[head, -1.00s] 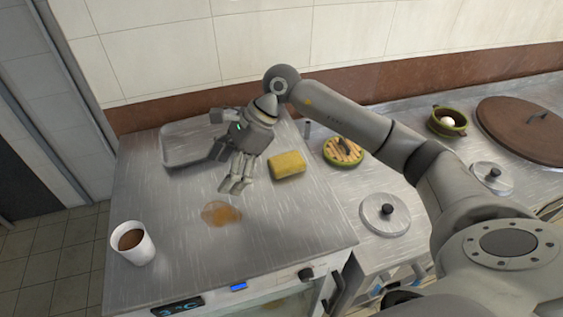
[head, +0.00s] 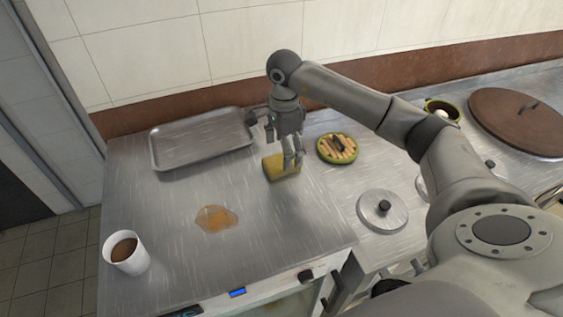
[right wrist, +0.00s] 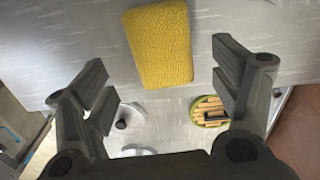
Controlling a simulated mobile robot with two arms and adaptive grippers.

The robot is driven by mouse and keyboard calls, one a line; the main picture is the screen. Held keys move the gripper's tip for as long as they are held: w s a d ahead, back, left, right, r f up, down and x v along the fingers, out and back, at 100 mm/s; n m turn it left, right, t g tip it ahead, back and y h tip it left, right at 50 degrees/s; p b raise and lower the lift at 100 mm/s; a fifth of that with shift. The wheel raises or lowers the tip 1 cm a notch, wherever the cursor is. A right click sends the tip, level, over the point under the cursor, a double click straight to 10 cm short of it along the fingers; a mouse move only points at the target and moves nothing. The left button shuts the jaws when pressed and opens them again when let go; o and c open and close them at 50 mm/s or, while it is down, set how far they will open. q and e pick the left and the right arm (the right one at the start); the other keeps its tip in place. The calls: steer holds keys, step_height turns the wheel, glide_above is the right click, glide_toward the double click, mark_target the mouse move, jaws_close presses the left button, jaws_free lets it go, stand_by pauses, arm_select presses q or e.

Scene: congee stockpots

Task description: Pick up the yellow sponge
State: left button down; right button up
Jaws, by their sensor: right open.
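The yellow sponge (head: 279,168) lies on the steel counter, partly hidden behind my right gripper (head: 291,164) in the head view. My right gripper points down at the sponge, near its right part. In the right wrist view the whole sponge (right wrist: 159,44) shows ahead of and between the two open fingers of the right gripper (right wrist: 163,88). Nothing is held between the fingers. My left gripper is in neither view.
A metal tray (head: 158,156) lies at the back left. A brown spill (head: 216,218) and a white cup (head: 127,254) of brown liquid are in front. A round green dish (head: 337,148) and a pot lid (head: 382,210) are to the right.

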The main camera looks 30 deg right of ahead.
mark_target(272, 164)
steer(key=f, duration=0.1)
steer(key=f+p, duration=0.1)
steer(key=f, duration=0.1)
steer(key=shift+w+a+f, duration=0.15)
steer(key=shift+a+f, duration=0.1)
steer(key=shift+f, duration=0.55)
steer(key=c, duration=1.1)
steer(key=shift+r, duration=0.15)
